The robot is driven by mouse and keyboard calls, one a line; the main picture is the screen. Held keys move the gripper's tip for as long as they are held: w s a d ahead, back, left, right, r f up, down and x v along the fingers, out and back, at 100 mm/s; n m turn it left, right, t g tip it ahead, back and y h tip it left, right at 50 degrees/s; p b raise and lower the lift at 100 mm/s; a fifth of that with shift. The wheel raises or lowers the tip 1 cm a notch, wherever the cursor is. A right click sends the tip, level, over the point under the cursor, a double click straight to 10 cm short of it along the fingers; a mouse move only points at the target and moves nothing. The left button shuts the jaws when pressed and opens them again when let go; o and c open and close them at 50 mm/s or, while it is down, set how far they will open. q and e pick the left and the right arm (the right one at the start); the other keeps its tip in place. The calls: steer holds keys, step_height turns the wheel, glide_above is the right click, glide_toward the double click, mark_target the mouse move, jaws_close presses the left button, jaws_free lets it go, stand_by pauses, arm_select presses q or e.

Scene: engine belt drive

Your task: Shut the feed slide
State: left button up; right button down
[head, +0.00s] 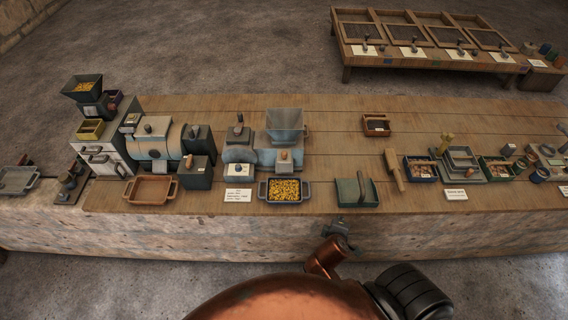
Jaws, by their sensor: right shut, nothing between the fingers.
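A mill with a pale blue-grey hopper (285,122) stands left of the bench's middle. A dark tray of yellow grain (284,190) sits in front of the mill. My right gripper (336,226) is shut and empty, in front of the bench's front edge and apart from the mill. My left gripper is not in view.
At left are a cylindrical engine (160,142), a dark hopper of grain (83,88) and an orange tray (150,190). A green scoop-like box (357,191) and a mallet (394,170) lie right of the grain tray. The bench's back middle is mostly clear.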

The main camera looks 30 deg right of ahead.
steer(key=w+r+n+t+h, duration=0.2)
steer(key=w+r+n, duration=0.2)
steer(key=w+n, duration=0.1)
steer(key=n+t, duration=0.8)
steer(key=n, duration=0.9)
glide_toward(284, 156)
steer(key=p+x, duration=0.1)
steer(key=x, duration=0.6)
steer(key=shift+f, duration=0.1)
